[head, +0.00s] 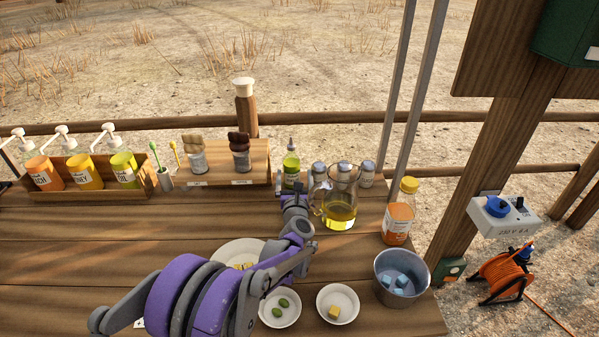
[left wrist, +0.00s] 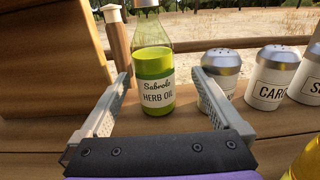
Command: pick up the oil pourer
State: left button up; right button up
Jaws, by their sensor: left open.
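The oil pourer (head: 291,170) is a clear bottle of green oil with a pale label reading "HERB OIL". It stands upright on the wooden tabletop, right of the raised shelf. In the left wrist view the oil pourer (left wrist: 153,66) shows between and beyond my two fingers, its top cut off by the frame. My left gripper (head: 292,190) is open and empty, just in front of the bottle. In the left wrist view the left gripper (left wrist: 162,80) has its fingers spread wide, with no visible contact on the bottle. My right gripper is not in view.
Metal-capped shakers (left wrist: 272,78) stand close to the right of the bottle. A glass jug of yellow liquid (head: 340,208) is right of my gripper. The wooden shelf (head: 228,178) borders the left. Small bowls (head: 338,303) and a metal bucket (head: 400,278) stand in front.

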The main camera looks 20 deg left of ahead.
aim_at(291, 161)
pick_arm(q)
jog(key=shift+w+a+r, duration=0.25)
jog(key=shift+w+a, duration=0.25)
jog(key=shift+w, duration=0.2)
jog(key=x, duration=0.5)
jog(key=shift+s+a+r, duration=0.1)
jog(key=shift+a+r, duration=0.1)
jog(key=shift+r, duration=0.1)
grip_shut()
